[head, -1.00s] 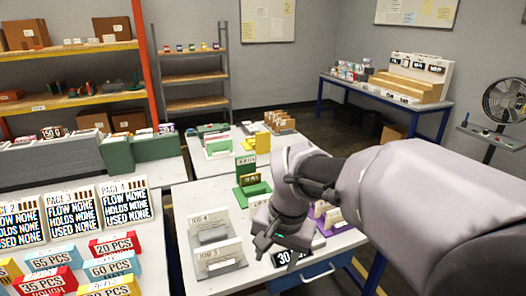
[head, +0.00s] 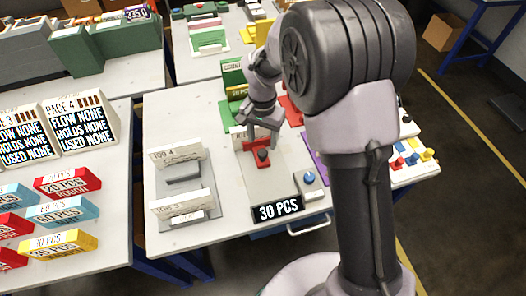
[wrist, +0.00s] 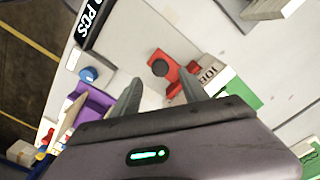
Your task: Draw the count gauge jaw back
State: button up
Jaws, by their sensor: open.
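The count gauge is a grey plate (head: 275,184) on the white table, with a "30 PCS" display (head: 278,211) at its near end and a blue button (head: 309,177) beside it. Its red jaw (head: 257,166) carries a black knob; the jaw also shows in the wrist view (wrist: 178,75). A white block marked JOB (wrist: 213,73) is right by the jaw, but I cannot tell if they touch. My gripper (head: 262,128) is just above the far end of the gauge. In the wrist view my gripper (wrist: 158,88) is open and empty, its fingers pointing toward the jaw.
Grey holders with JOB cards (head: 180,204) stand to the left. Green (head: 234,75) and red pieces are behind my gripper, a purple piece (head: 315,166) to the right. Colored pegs (head: 412,159) sit at the right edge.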

aim_at(263, 152)
notch_tip(263, 152, down, 6)
jog(key=shift+w+r+b, duration=0.1)
jog(key=shift+b, duration=0.65)
grip_shut()
dwell(0.8)
